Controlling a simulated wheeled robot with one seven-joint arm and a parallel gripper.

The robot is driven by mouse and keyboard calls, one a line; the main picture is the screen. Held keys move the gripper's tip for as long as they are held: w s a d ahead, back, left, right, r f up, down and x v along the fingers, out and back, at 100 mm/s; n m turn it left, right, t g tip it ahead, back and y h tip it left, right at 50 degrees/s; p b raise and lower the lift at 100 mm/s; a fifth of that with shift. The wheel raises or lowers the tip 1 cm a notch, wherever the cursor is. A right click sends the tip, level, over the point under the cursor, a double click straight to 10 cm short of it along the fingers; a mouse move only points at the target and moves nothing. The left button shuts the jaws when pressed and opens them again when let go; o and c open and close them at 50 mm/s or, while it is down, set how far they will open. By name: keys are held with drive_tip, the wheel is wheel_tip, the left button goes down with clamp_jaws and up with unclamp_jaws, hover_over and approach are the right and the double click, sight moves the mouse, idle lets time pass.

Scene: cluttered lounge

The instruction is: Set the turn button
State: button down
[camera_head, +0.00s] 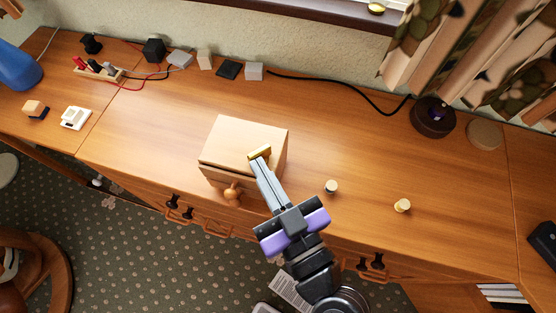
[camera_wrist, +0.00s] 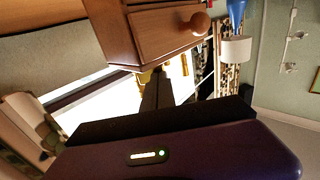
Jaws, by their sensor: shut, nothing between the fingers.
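A small light wooden box (camera_head: 240,138) with a drawer front and a round wooden knob (camera_head: 232,191) stands on the long wooden counter. In the wrist view the drawer front (camera_wrist: 165,35) and its knob (camera_wrist: 200,23) show at the top. A small brass piece (camera_head: 260,153), which looks like the turn button, shows at the box's front upper edge, right at my fingertips. My gripper (camera_head: 258,163) is shut and empty, reaching the box from the front right. I cannot tell whether it touches the brass piece. My fingers partly hide the box's front right corner.
Two small round pegs (camera_head: 331,187) (camera_head: 402,205) stand on the counter (camera_head: 345,135) right of my arm. A dark round device (camera_head: 433,117) and a black cable lie farther right. Small blocks (camera_head: 205,59) line the back wall. The counter behind the box is mostly clear.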

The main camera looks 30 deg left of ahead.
drive_tip(key=shift+s+a+m+t+h, duration=0.15)
drive_tip(key=shift+a+m+t+h, duration=0.1)
drive_tip(key=shift+m+t+h, duration=0.65)
drive_tip(key=shift+s+a, duration=0.2)
drive_tip(key=shift+a, duration=0.35)
drive_tip(key=shift+s, duration=0.1)
